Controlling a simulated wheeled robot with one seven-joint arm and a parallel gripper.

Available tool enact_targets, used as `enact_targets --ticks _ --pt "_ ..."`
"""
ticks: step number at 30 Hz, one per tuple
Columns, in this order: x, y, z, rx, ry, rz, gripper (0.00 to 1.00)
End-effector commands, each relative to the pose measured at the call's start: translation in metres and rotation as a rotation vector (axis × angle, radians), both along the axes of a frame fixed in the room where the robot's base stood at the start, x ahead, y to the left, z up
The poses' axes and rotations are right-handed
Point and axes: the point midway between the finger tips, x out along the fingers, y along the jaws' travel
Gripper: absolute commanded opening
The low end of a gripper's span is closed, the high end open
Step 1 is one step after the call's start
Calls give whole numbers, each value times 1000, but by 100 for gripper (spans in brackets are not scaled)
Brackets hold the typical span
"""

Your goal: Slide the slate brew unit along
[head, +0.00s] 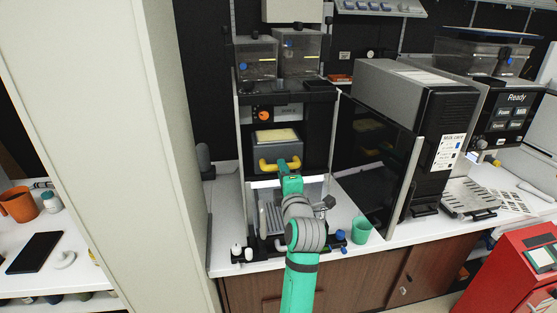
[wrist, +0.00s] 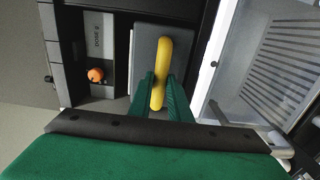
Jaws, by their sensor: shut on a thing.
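The slate brew unit (head: 276,148) sits in the open bay of the coffee machine. It has a yellow bar handle (head: 279,167) on its front and a pale top. In the wrist view its grey front plate (wrist: 145,52) shows behind the handle (wrist: 160,72). My gripper (wrist: 160,90) is shut on the yellow handle, one green finger on each side of it. In the head view my gripper (head: 289,175) reaches up to the handle's right part from below. The unit's rear is hidden inside the machine.
An orange knob (wrist: 95,75) is on the machine panel beside the unit. Below is a ribbed tray area (head: 272,212). A green cup (head: 361,229) stands on the counter to the right. A dark upright panel (head: 370,160) stands right of the bay.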

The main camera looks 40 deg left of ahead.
Motion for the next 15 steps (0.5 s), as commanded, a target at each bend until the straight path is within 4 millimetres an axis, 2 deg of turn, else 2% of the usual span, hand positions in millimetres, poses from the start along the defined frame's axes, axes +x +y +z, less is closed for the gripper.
enact_targets --ticks 15 --pt "24 20 0 -1 0 -8 0"
